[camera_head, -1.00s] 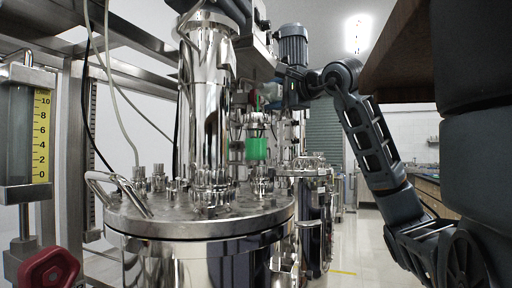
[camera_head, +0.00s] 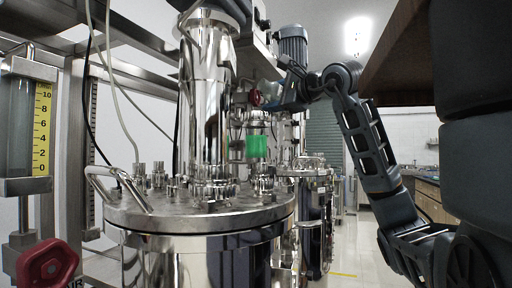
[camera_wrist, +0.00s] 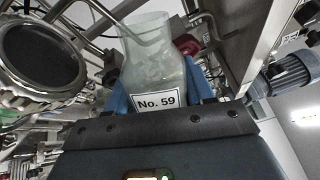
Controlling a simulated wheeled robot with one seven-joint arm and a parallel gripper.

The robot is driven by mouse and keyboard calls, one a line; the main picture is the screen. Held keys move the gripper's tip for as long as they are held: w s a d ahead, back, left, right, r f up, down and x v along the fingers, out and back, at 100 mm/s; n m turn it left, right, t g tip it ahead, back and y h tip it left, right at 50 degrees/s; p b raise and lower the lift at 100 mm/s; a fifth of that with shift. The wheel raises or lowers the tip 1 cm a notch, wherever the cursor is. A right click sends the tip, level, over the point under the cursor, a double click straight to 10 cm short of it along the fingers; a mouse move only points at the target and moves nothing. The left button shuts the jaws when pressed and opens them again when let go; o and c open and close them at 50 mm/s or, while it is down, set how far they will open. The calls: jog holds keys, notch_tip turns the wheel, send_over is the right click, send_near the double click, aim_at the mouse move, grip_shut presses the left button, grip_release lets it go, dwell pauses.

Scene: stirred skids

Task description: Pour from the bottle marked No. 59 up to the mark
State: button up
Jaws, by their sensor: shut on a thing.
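The bottle marked No. 59 (camera_wrist: 150,62) is clear glass with a white label, close up in the wrist view. My gripper (camera_wrist: 157,88) is shut on it, with a blue finger on each side. The bottle's mouth points to the upper part of the wrist view. In the head view my gripper (camera_head: 270,94) is above the steel vessel's lid, and the bottle is hard to make out there. A green patch (camera_head: 257,147) shows below my gripper, seemingly in a clear upright container over the lid. I cannot make out a fill mark on it.
The steel vessel (camera_head: 190,222) carries a tall shiny column (camera_head: 207,105) left of my gripper, and several fittings. A gauge with a yellow scale (camera_head: 41,130) and a red handwheel (camera_head: 47,262) stand at the left. A brown overhang (camera_head: 405,60) is at the upper right.

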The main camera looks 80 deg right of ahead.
jog(key=shift+m, duration=0.3)
jog(key=s+d+r+m+p, duration=0.1)
jog(key=d+r+p, duration=0.1)
jog(key=s+d+r+m+p, duration=0.2)
jog(key=s+d+m+p, duration=0.4)
jog(key=d+m+p, duration=0.2)
jog(key=m, duration=0.4)
jog(key=shift+s+d+r+m+p, duration=0.3)
jog(key=shift+s+r+p, duration=0.15)
jog(key=shift+p, duration=0.4)
dwell(1.1)
